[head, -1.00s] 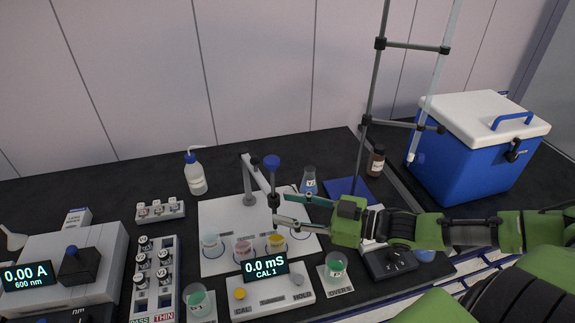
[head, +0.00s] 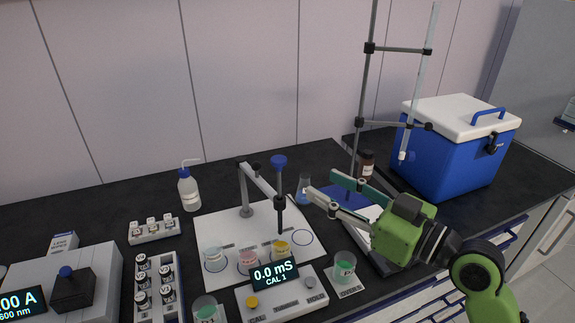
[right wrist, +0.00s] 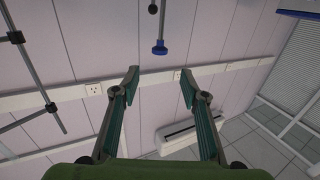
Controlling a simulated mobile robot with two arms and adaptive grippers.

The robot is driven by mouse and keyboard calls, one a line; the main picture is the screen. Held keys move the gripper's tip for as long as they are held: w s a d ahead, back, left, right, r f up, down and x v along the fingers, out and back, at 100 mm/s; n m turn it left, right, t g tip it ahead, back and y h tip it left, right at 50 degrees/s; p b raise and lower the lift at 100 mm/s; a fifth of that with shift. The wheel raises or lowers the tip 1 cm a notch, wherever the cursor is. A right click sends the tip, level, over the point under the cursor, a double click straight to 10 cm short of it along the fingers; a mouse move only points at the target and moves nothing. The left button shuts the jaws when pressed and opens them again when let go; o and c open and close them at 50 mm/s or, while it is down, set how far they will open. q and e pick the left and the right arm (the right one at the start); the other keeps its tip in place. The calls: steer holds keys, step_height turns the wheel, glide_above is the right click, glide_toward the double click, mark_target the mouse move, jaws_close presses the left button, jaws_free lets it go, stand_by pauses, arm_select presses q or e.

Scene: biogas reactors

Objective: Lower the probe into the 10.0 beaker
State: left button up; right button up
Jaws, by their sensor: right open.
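The probe hangs upright on the stand arm (head: 262,182), with a blue cap (head: 279,161) on top and a dark body below. Its thin lower end is above or at the yellow beaker (head: 281,248); whether it is inside is unclear. A pink beaker (head: 247,260) and a pale beaker (head: 213,254) stand to its left. Their labels are too small to read, so I cannot tell which is 10.0. My right gripper (head: 322,182) is open and empty, right of the probe and apart from it. In the right wrist view, a blue-ended rod (right wrist: 159,47) shows beyond the open fingers (right wrist: 158,75).
The meter (head: 276,292) reads 0.0 mS, CAL 1. Green-liquid beakers stand at its right (head: 344,268) and left (head: 205,310). A flask (head: 304,190), brown bottle (head: 366,164), tall rod stand (head: 362,100) and blue cooler (head: 450,155) are near my right gripper.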

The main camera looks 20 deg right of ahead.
mark_target(285, 163)
steer(key=p+x, duration=0.4)
steer(key=x, duration=0.8)
steer(key=shift+w+r+p, duration=0.1)
steer(key=shift+w+p, duration=0.05)
steer(key=shift+p, duration=0.2)
steer(key=shift+w+a, duration=0.3)
steer(key=shift+w, duration=0.25)
arm_select(q)
steer(key=r, duration=0.2)
steer(key=d+r, duration=0.1)
steer(key=r, duration=0.2)
steer(key=shift+r, duration=0.15)
